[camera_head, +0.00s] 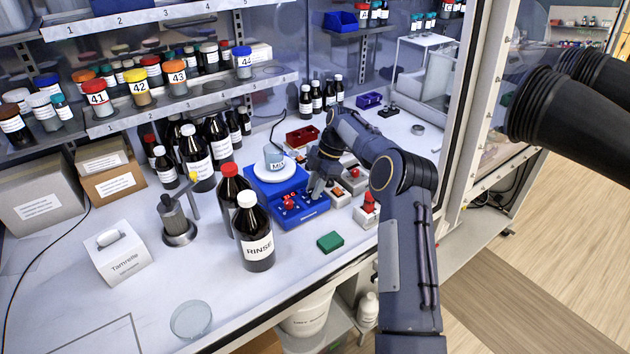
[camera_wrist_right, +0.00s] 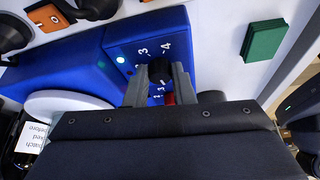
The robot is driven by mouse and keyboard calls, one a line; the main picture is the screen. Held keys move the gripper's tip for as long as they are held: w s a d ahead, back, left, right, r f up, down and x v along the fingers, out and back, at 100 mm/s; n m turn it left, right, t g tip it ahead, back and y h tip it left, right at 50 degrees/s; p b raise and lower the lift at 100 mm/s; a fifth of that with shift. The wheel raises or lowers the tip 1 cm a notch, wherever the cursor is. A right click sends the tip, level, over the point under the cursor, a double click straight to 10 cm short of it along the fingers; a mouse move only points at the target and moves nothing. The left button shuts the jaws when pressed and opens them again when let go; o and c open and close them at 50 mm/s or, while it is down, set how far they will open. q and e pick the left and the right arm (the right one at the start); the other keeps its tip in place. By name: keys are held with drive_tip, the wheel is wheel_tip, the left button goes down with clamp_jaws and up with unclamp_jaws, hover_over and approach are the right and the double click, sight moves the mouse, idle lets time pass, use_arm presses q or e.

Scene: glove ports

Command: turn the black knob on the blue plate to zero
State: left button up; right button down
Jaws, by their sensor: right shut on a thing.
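The black knob (camera_wrist_right: 159,70) sits between the two fingers of my right gripper (camera_wrist_right: 160,82). That gripper is shut on the knob. In the head view my right gripper (camera_head: 316,190) reaches down at the plate's right part and hides the knob. My left gripper is not in view.
A green block (camera_head: 330,242) lies in front of the plate. A RINSE bottle (camera_head: 254,235) and a red-capped bottle (camera_head: 231,190) stand to its left. Small boxes with red controls (camera_head: 369,204) stand to the right. A beaker (camera_head: 273,158) stands on the white top (camera_head: 276,171).

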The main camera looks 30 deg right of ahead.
drive_tip(key=shift+w+n+g+p, duration=0.1)
drive_tip(key=shift+n+g+p, duration=0.4)
drive_tip(key=shift+n, duration=0.7)
drive_tip(key=shift+n+g, duration=0.3)
drive_tip(key=shift+n, duration=0.6)
drive_tip(key=c, duration=1.2)
unclamp_jaws()
drive_tip(key=shift+c, duration=0.2)
